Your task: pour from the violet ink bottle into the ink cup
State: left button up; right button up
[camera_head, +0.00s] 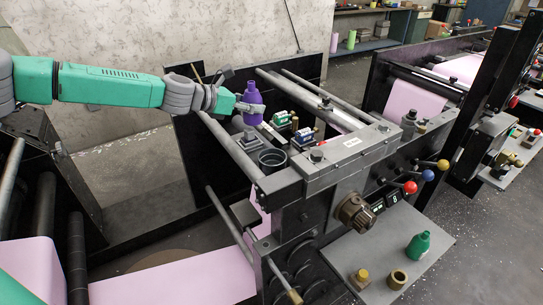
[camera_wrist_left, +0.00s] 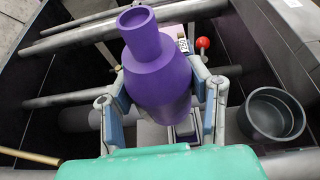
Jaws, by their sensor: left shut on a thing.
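The violet ink bottle (camera_head: 252,96) is upright in the head view, with its neck at the top. My left gripper (camera_head: 243,105) is shut on it from the left. In the left wrist view the violet bottle (camera_wrist_left: 158,75) fills the space between the two fingers of my left gripper (camera_wrist_left: 160,92). The ink cup (camera_head: 272,159) is a dark, round, open cup on the press, below and slightly right of the bottle in the head view. In the left wrist view the cup (camera_wrist_left: 272,116) is to the right of the gripper, apart from the bottle. My right gripper is not in view.
Small blocks with green and red parts (camera_head: 281,118) stand just right of the bottle. A grey press housing (camera_head: 345,148) lies right of the cup. A green bottle (camera_head: 418,246) and two small brass-coloured pieces are on the front shelf (camera_head: 385,262).

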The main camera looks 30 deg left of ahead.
aim_at(256, 116)
pick_arm(q)
jog(key=shift+s+d+m+g+h, duration=0.15)
jog(key=shift+s+m+g+h, duration=0.1)
jog(key=shift+m+h, duration=0.25)
jog(key=shift+s+d+m+g+h, duration=0.1)
jog(key=shift+s+m+g+h, duration=0.15)
jog(key=shift+m+h, duration=0.25)
jog(key=shift+s+d+m+g+h, duration=0.45)
jog(key=shift+s+m+g+h, duration=0.15)
jog(key=shift+s+m+g, duration=0.15)
jog(key=shift+s+d+r+m+g+h, duration=0.15)
jog(key=shift+s+m+g+h, duration=0.35)
jog(key=shift+s, duration=0.3)
jog(key=shift+y, duration=0.3)
jog(key=shift+s+d+f+m+t+y, duration=0.25)
jog(key=shift+d+m+y, duration=0.2)
jog(key=shift+m+y, duration=0.25)
jog(key=shift+s+d+f+m+t+y, duration=0.15)
jog(key=shift+s+d+m+t+y, duration=0.2)
jog(key=shift+m+y, duration=0.4)
jog(key=shift+s+d+f+m+t+y, duration=0.1)
jog(key=shift+d+f+m+t+y, duration=0.1)
jog(key=shift+d+m+y, duration=0.4)
jog(key=shift+w+a+r+m+y, duration=0.1)
jog(key=shift+a+r+m+y, duration=0.05)
jog(key=shift+r+m+y, duration=0.4)
